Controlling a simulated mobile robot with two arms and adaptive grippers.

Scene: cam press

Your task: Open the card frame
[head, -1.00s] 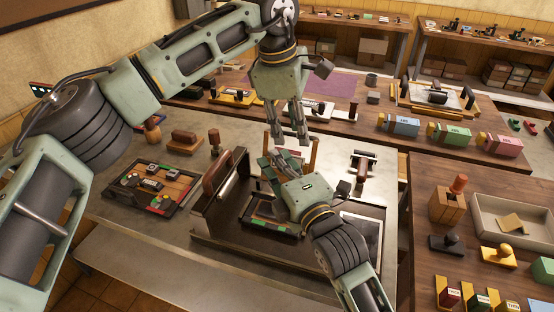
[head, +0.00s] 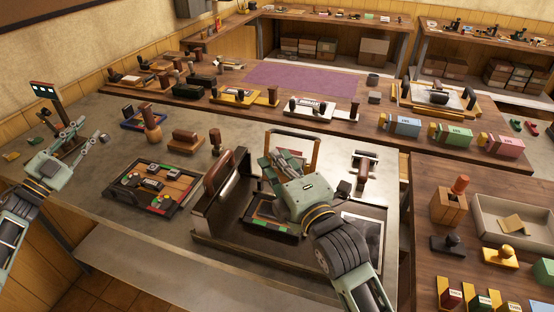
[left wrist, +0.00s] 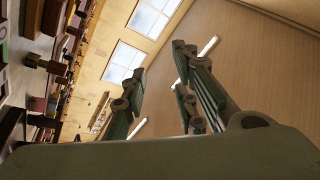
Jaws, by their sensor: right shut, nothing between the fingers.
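A brown-edged frame (head: 318,150), which I take to be the card frame, stands raised at the back of the dark press bed (head: 215,228). My right gripper (head: 268,164) is shut and empty, over the bed, in front of this frame. It hides part of the frame, and I cannot tell whether they touch. A dark tray with coloured edge pieces (head: 262,226) lies in the bed, partly under my right gripper. My left gripper (head: 92,130) is open and empty at the far left, well away from the press. Its spread fingers also show in the left wrist view (left wrist: 160,110).
A brown roller-like handle (head: 217,172) stands at the press's left. A second tray with blocks (head: 152,187) lies left of it, near stamps and a wooden peg (head: 152,128). A grey sheet (head: 362,242) lies at the right. The metal table's front left is clear.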

